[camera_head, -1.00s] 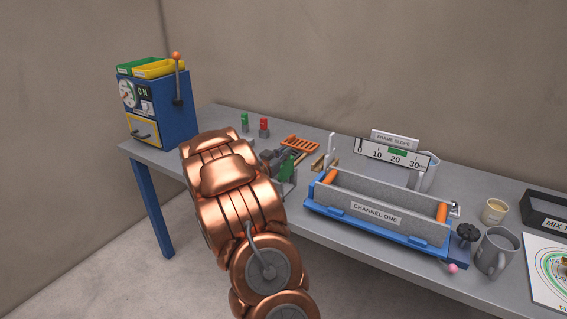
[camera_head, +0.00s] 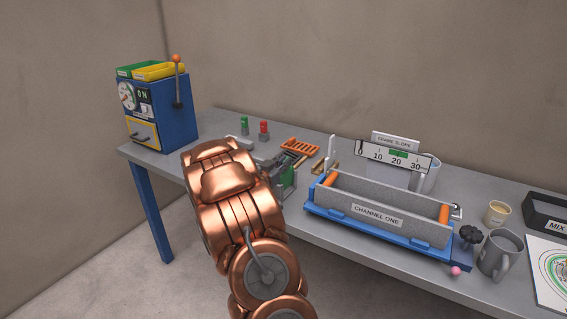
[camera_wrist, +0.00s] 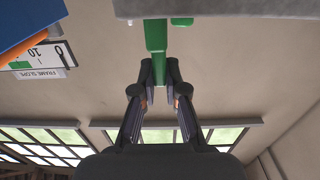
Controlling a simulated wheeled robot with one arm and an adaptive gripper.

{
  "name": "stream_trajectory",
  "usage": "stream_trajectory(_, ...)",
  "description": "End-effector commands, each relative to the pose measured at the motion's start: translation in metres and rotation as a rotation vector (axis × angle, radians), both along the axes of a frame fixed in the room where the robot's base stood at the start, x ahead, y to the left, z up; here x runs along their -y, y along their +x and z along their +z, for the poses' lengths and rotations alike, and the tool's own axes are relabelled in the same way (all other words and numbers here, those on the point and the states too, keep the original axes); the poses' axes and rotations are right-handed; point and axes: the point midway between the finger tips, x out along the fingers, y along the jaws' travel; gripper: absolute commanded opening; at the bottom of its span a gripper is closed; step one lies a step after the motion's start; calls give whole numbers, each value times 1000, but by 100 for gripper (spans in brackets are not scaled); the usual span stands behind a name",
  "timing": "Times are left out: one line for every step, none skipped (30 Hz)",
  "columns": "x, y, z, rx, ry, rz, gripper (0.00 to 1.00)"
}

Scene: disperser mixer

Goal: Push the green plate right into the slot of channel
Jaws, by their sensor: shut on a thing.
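In the head view the channel (camera_head: 330,207) is a long grey trough labelled CHANNEL ONE, in a blue frame with orange end rollers. The green plate (camera_head: 289,178) shows just left of it, partly hidden by my copper arm. My gripper (camera_head: 270,162) is mostly hidden behind the arm there. In the wrist view my gripper (camera_wrist: 160,70) is shut on the green plate (camera_wrist: 156,36), which stands out between the fingertips. The plate's far end meets a grey block (camera_wrist: 230,8) at the top edge; I cannot tell whether it sits in a slot.
A FRAME SLOPE scale (camera_head: 395,158) stands behind the channel. A mug (camera_head: 497,254), a cup (camera_head: 497,212) and a black knob (camera_head: 470,234) are at its right. An orange rack (camera_head: 300,146) and small green and red pieces lie behind my gripper. A blue machine (camera_head: 160,112) stands far left.

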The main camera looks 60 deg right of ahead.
Motion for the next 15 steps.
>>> stream_trajectory(0, 0, 1, 1, 0, 0, 15)
stream_trajectory(0, 0, 1, 1, 0, 0, 18)
stream_trajectory(0, 0, 1, 1, 0, 0, 22)
stream_trajectory(0, 0, 1, 1, 0, 0, 25)
stream_trajectory(0, 0, 1, 1, 0, 0, 28)
stream_trajectory(0, 0, 1, 1, 0, 0, 32)
stream_trajectory(0, 0, 1, 1, 0, 0, 35)
stream_trajectory(0, 0, 1, 1, 0, 0, 37)
stream_trajectory(0, 0, 1, 1, 0, 0, 37)
stream_trajectory(0, 0, 0, 1, 0, 0, 37)
stream_trajectory(0, 0, 0, 1, 0, 0, 37)
stream_trajectory(0, 0, 0, 1, 0, 0, 37)
stream_trajectory(0, 0, 0, 1, 0, 0, 37)
stream_trajectory(0, 0, 0, 1, 0, 0, 37)
stream_trajectory(0, 0, 1, 1, 0, 0, 37)
